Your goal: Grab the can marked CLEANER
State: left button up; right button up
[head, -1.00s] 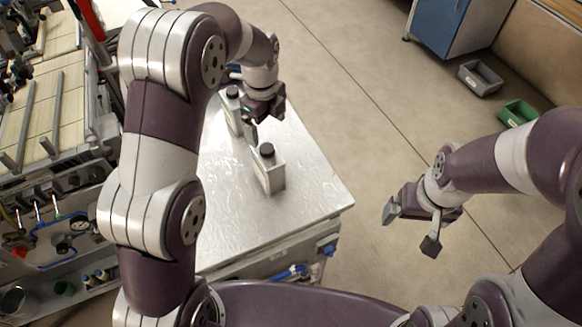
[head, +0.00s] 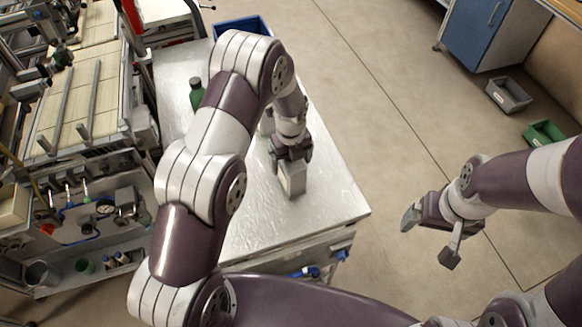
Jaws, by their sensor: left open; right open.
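A pale grey can (head: 293,181) stands upright near the front right of the metal table. My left gripper (head: 291,160) is open and points down at this can's top, with its fingers at the can's upper part. The gripper hides the can's cap, and I cannot tell whether the fingers touch. A second pale can (head: 266,123) stands behind it, mostly hidden by my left arm. I can read no label, so I cannot tell which can is marked CLEANER. My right gripper (head: 430,238) is open and empty, out over the floor to the right of the table.
A green bottle (head: 196,94) stands on the metal table (head: 330,205) at the back left. A blue bin (head: 240,27) is at the far end. Shelving and equipment line the left. A grey bin (head: 508,96) and a green bin (head: 543,133) lie on the floor.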

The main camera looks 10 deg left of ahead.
pick_arm(q)
grip_shut()
